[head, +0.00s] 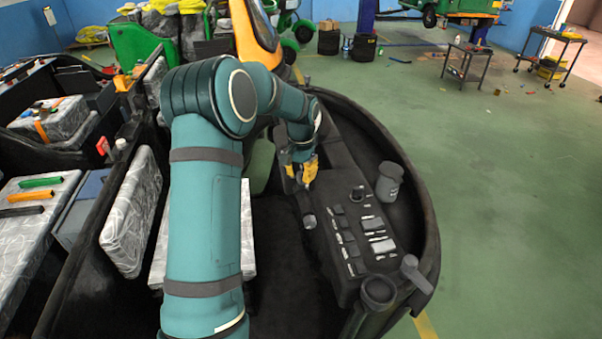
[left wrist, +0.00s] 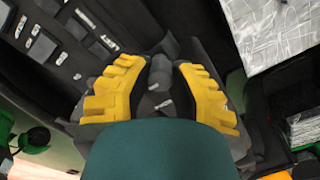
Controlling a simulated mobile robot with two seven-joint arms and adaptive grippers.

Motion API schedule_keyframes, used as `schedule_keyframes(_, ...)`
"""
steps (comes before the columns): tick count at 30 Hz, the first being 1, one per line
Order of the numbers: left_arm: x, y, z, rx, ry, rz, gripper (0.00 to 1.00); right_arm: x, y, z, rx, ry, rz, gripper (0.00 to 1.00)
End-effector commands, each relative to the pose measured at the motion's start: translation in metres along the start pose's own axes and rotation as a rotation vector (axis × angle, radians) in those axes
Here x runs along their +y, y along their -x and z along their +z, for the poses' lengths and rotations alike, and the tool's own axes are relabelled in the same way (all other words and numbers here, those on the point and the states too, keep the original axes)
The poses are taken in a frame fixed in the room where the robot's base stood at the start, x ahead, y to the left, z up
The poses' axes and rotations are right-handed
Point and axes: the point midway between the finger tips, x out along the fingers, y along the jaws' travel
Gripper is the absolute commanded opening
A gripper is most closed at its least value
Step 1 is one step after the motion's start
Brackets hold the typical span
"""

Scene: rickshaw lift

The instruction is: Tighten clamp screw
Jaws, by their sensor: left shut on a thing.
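My left gripper (head: 306,174), with yellow fingers, is at the upper end of the dark console (head: 350,235) in the head view. In the left wrist view its two yellow fingers (left wrist: 161,66) stand on either side of a dark grey knob-like part (left wrist: 160,82), and they are shut on it. This part looks like the clamp screw, but its shape is partly hidden by the fingers. In the head view the gripper and arm cover it. My right gripper is not in view.
The console carries several switches and a round knob (head: 357,193). A grey cup (head: 389,182) stands right of it, inside the curved black rim (head: 425,200). Grey-patterned blocks (head: 132,212) are at left. Green floor (head: 510,200) lies open at right, with carts (head: 466,55) farther back.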

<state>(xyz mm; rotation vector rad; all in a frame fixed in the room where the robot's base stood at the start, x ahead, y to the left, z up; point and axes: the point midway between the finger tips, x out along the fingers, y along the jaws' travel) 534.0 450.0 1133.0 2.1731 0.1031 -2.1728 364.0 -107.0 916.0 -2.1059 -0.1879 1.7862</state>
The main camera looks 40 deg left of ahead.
Motion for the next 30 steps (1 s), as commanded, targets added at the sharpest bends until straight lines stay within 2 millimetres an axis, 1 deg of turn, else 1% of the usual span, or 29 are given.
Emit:
schedule_keyframes(5, 0.000, 0.001, 0.000, 0.002, 0.000, -0.001, 0.00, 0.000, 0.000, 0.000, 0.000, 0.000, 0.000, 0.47)
schedule_keyframes(6, 0.000, 0.001, 0.000, 0.002, 0.000, -0.001, 0.34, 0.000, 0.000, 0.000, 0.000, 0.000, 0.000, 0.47)
schedule_keyframes(8, 0.000, 0.001, 0.000, 0.002, 0.000, 0.000, 0.55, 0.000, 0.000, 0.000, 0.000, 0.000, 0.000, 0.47)
schedule_keyframes(17, 0.000, 0.000, 0.000, 0.001, 0.001, 0.000, 0.56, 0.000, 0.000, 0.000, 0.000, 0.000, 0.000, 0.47)
schedule_keyframes(20, 0.000, 0.005, 0.000, 0.002, 0.001, 0.000, 0.56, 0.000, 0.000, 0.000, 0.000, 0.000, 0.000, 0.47)
schedule_keyframes(23, 0.000, 0.016, -0.001, 0.004, 0.002, -0.001, 0.56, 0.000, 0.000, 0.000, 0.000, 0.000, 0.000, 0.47)
schedule_keyframes(26, 0.000, 0.034, -0.001, 0.005, 0.001, -0.001, 0.56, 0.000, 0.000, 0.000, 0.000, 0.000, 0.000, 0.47)
schedule_keyframes(30, 0.000, 0.064, -0.001, 0.006, 0.002, -0.001, 0.56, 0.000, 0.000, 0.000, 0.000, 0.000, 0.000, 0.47)
